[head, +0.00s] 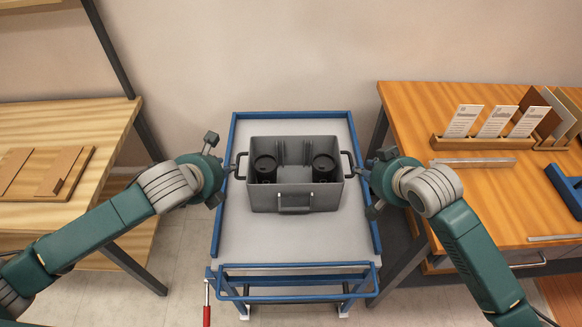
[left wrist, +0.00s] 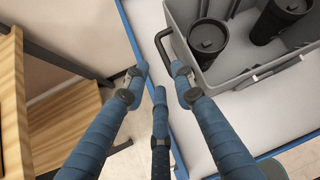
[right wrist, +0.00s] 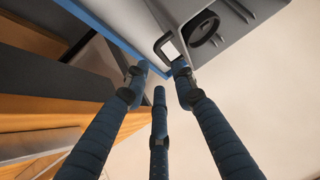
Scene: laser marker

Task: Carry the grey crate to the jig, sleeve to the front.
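The grey crate (head: 259,198) stands upright on the blue-framed cart (head: 295,237), with two black lidded cups inside. A grey sleeve (head: 294,203) is on its near wall in the head view. My left gripper (head: 222,170) is open beside the crate's left handle (head: 239,166); that handle also shows near its fingertips in the left wrist view (left wrist: 163,42). My right gripper (head: 369,181) is open beside the right handle (head: 349,164), which also shows just past its fingertips in the right wrist view (right wrist: 160,45). I cannot tell whether the fingers touch the handles.
A wooden bench (head: 500,185) on the right holds upright cards, a steel bar (head: 473,162) and a partly cut-off blue angled piece (head: 567,190), possibly the jig. A wooden table (head: 60,120) on the left holds a board. A blue rail (head: 295,280) crosses the cart's near end.

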